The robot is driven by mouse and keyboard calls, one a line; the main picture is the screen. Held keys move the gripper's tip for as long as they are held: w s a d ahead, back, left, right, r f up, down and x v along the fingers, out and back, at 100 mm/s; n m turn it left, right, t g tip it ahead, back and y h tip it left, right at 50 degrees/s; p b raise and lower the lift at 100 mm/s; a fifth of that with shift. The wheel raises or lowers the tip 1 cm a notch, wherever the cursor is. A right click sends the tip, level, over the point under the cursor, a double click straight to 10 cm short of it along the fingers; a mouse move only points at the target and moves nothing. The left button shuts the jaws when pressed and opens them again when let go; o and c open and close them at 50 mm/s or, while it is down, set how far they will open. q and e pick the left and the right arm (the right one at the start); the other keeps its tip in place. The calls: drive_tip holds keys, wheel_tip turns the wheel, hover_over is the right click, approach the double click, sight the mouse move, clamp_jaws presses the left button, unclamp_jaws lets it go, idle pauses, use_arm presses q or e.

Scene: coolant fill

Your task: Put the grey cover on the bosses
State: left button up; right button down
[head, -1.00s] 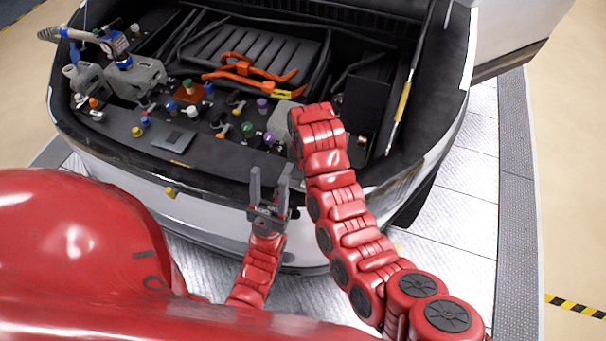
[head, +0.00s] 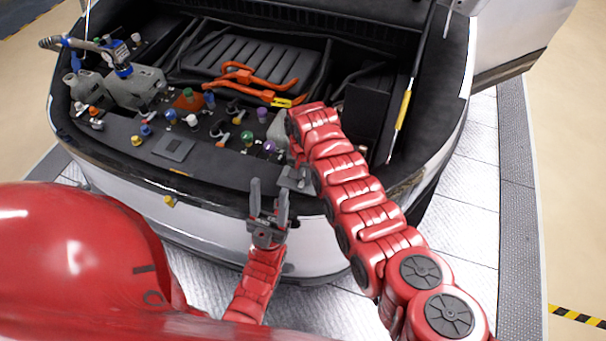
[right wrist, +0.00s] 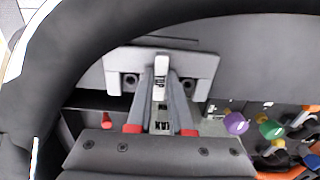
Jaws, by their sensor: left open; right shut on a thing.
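In the right wrist view, the light grey cover (right wrist: 118,69) is a plate with a dark round hole on each side and a raised middle tab. My right gripper (right wrist: 161,80) is shut on that tab. In the head view the right arm's end reaches the front edge of the bay, and the grey part (head: 293,180) below it is too small to tell as cover or gripper. My left gripper (head: 269,190) is open and empty, in front of the bumper. I cannot make out the bosses in either view.
The open car bay holds several coloured caps, including purple (head: 269,146) and green (head: 247,137). A grey box (head: 279,124) stands beside the right arm. Orange cables (head: 245,80) lie behind. A flat dark square panel (head: 173,147) lies on the front trim.

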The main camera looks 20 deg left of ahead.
drive_tip(key=shift+f, duration=0.25)
drive_tip(key=c, duration=1.3)
unclamp_jaws()
drive_tip(key=shift+b, duration=0.3)
drive_tip(key=o, duration=0.5)
